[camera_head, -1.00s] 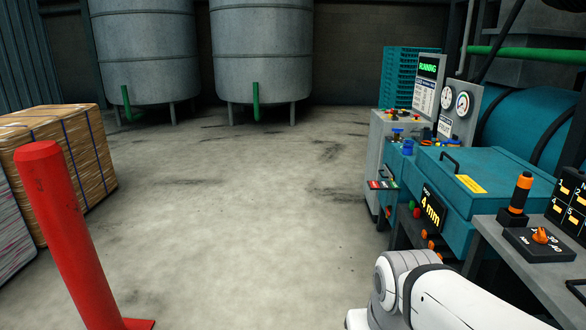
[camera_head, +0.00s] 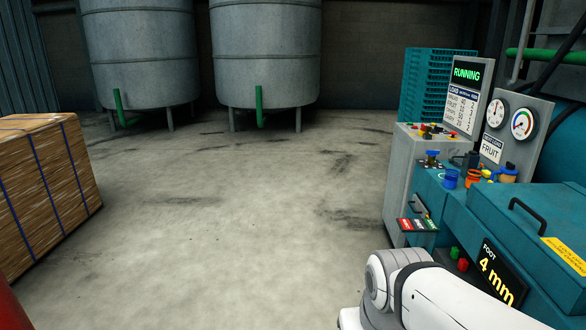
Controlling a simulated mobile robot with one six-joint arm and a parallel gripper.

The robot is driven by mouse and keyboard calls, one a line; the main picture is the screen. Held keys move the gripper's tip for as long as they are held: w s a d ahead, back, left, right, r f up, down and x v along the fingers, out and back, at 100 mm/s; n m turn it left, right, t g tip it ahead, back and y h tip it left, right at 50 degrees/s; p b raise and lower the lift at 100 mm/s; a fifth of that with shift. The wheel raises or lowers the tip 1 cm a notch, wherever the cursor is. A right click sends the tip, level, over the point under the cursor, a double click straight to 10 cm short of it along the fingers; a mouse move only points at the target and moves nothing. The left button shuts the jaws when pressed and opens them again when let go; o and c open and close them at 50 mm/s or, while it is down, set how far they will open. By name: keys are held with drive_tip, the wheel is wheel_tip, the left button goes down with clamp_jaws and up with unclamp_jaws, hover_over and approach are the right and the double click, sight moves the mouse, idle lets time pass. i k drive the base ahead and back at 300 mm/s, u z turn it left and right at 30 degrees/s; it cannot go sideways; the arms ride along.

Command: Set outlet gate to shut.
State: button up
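A teal machine (camera_head: 480,235) stands at the right. The label text is too small to read. No part is clearly marked as the outlet gate, so I cannot tell which it is or how it is set. My white arm shows at the bottom right, in front of the machine's lower part. My gripper is out of view.
A screen (camera_head: 466,75) reads RUNNING. Beside it are two gauges (camera_head: 509,118) and a FRUIT card (camera_head: 491,148). A 4 mm display (camera_head: 495,275) is on the machine's front. Strapped boxes (camera_head: 45,190) stand left, two tanks (camera_head: 265,50) at the back. The middle floor is clear.

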sight(422, 211)
drive_tip(key=z, duration=0.2)
drive_tip(key=i, duration=1.55)
drive_tip(key=z, duration=0.65)
drive_tip(key=i, duration=2.1)
drive_tip(key=z, duration=0.5)
